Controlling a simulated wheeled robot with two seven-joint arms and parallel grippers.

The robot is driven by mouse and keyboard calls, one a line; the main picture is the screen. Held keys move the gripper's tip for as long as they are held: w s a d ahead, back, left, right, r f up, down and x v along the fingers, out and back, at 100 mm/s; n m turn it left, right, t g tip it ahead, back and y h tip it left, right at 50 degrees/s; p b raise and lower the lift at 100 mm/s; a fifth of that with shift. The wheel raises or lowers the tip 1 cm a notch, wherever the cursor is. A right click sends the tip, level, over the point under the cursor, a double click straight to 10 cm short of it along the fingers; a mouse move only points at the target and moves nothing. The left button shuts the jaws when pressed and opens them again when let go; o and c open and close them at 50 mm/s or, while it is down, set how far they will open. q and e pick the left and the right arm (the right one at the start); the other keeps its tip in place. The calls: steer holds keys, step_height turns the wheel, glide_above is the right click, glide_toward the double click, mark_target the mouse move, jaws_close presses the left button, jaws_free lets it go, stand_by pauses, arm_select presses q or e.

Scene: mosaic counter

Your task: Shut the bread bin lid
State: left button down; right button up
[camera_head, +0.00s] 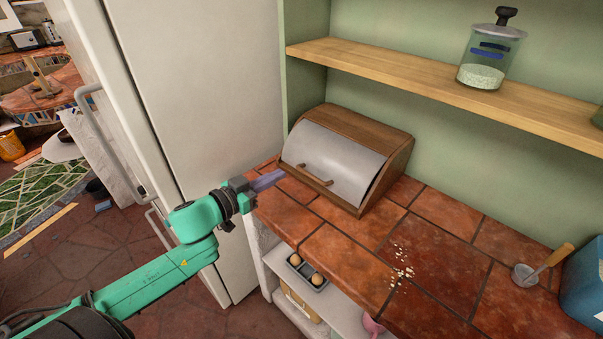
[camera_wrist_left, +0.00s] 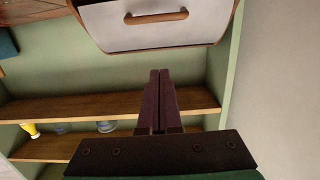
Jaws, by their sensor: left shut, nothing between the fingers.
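The bread bin (camera_head: 378,128) is a wooden box against the back wall on the tiled counter, with a pale grey lid (camera_head: 340,155) across its sloping front. A wooden bar handle (camera_head: 314,176) sits low on the lid. A dark strip shows along the lid's right edge; I cannot tell whether the lid is fully down. My left gripper (camera_head: 272,179) is shut and empty, just left of the bin's front and apart from the handle. In the left wrist view its fingers (camera_wrist_left: 159,80) are together, with the lid (camera_wrist_left: 120,32) and handle (camera_wrist_left: 156,17) beyond them. My right gripper is not in view.
A wooden shelf (camera_head: 400,80) with a glass jar (camera_head: 488,62) hangs above the bin. The white fridge (camera_head: 200,90) stands close on the left. Crumbs (camera_head: 402,265) and a small scoop (camera_head: 530,272) lie on the counter at right. The counter before the bin is clear.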

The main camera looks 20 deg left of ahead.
arm_select(q)
steer(key=w+d+f, duration=0.1)
steer(key=w, duration=0.2)
steer(key=w+d+f+p, duration=0.1)
steer(key=w+f, duration=0.1)
steer(key=w, duration=0.1)
steer(key=w+d+f, duration=0.1)
steer(key=w+f, duration=0.1)
steer(key=w, duration=0.1)
steer(key=shift+d+p, duration=0.2)
steer(key=shift+p, duration=0.15)
steer(key=shift+w, duration=0.1)
